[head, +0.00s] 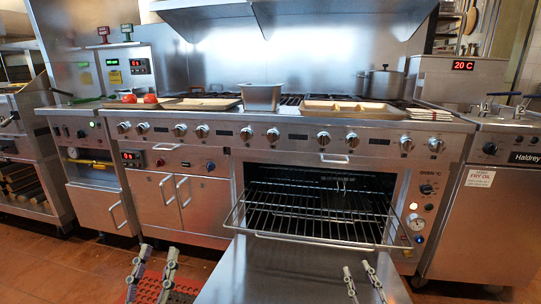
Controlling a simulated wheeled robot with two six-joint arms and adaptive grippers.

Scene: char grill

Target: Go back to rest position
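My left gripper (159,252) shows at the bottom of the head view, left of the open oven door. Its two fingers point up and stand apart, with nothing between them. My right gripper (356,267) shows at the bottom, in front of the lowered oven door (250,275). Its two fingers are also apart and empty. Neither gripper appears to touch anything. My arms behind the fingers are out of the picture.
The oven's wire rack (310,215) sticks out over the lowered door. A metal pan (262,97), trays (345,107), a lidded pot (384,83) and red items (150,98) are on the range top. A fryer (490,190) stands right. Floor (60,265) is clear at left.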

